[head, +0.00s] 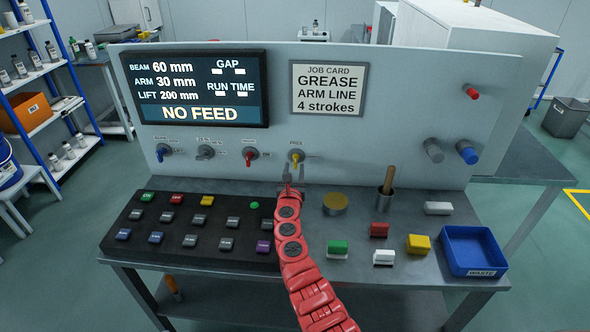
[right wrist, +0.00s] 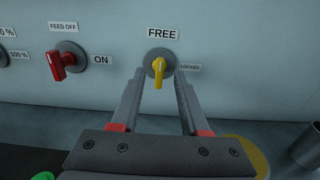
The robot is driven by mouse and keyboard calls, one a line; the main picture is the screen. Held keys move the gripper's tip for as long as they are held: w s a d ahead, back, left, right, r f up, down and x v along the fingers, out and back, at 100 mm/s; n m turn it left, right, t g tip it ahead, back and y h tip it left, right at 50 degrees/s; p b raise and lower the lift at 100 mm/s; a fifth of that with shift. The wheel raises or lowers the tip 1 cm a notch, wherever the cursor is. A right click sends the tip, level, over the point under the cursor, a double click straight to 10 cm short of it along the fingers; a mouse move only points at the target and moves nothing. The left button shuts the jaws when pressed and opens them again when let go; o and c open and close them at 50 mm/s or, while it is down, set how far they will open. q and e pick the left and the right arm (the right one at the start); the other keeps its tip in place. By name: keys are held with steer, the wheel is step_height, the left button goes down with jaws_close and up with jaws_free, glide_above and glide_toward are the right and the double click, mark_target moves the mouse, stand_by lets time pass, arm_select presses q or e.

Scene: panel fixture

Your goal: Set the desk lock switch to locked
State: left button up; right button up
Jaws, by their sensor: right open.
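The desk lock switch is a yellow knob (head: 296,158) on a grey round base on the upright panel. In the right wrist view the yellow knob (right wrist: 158,71) stands roughly upright, in line with the FREE label (right wrist: 162,33) above it. My right gripper (head: 291,184) is just below and in front of the switch in the head view. In the right wrist view my right gripper (right wrist: 159,82) is open, with a finger on each side of the knob and nothing gripped. My left gripper is not in view.
A red switch (right wrist: 58,64) labelled FEED OFF and ON is left of the yellow one. A black button board (head: 190,260) lies left of my arm. A brass disc (head: 336,203), a cup (head: 386,202), several blocks and a blue waste tray (head: 472,251) are on the right.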

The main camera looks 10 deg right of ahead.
mark_target(295, 161)
steer(key=shift+b+x, duration=1.35)
steer(key=shift+x, duration=0.55)
jaws_close()
